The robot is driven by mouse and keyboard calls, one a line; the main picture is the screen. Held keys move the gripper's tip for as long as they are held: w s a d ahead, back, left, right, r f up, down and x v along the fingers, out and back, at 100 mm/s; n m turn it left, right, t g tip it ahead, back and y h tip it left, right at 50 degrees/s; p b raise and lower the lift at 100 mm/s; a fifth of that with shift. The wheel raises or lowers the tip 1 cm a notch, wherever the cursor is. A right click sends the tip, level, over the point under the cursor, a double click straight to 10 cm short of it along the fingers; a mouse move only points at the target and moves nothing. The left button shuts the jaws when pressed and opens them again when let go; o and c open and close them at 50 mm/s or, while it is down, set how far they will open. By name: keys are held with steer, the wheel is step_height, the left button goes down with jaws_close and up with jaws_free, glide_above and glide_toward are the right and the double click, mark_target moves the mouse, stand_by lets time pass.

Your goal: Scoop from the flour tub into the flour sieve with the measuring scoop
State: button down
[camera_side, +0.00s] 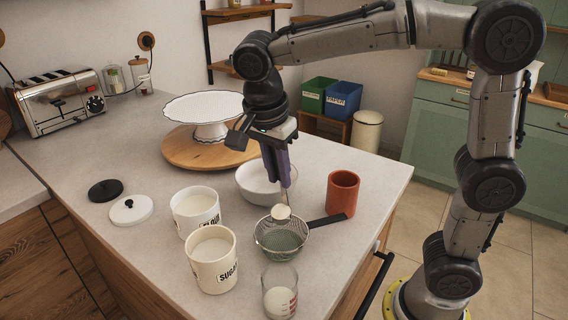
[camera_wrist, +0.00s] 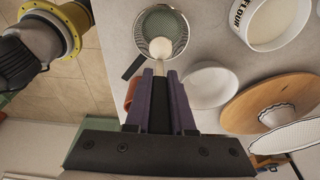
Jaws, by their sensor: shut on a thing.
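My gripper (camera_side: 283,182) points down over the counter and is shut on the measuring scoop (camera_side: 281,212), a small pale scoop. In the wrist view the scoop bowl (camera_wrist: 160,48) shows just beyond my fingertips (camera_wrist: 160,78), overlapping the sieve. Its top looks white and rounded; I cannot clearly tell flour from the bowl itself. The flour sieve (camera_side: 282,242), a mesh bowl with a black handle, lies below the scoop; it also shows in the wrist view (camera_wrist: 160,22). The flour tub (camera_side: 198,222), white and open with pale flour inside, stands left of the sieve.
An open sugar tub (camera_side: 212,272) stands in front of the flour tub. A measuring glass (camera_side: 279,296), white bowl (camera_side: 256,190) and red cup (camera_side: 342,194) surround the sieve. Behind is a cake stand (camera_side: 207,107) on a wooden board (camera_side: 184,151). Two lids (camera_side: 131,209) lie left.

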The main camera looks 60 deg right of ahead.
steer(key=a+f+h, duration=0.4)
steer(key=a+h, duration=0.5)
steer(key=h, duration=0.4)
steer(key=shift+a+f, duration=0.2)
steer(key=shift+f, duration=0.15)
steer(key=shift+a+f+h, duration=0.1)
steer(key=shift+f+h, duration=0.1)
steer(key=shift+h, duration=0.1)
stand_by(0.5)
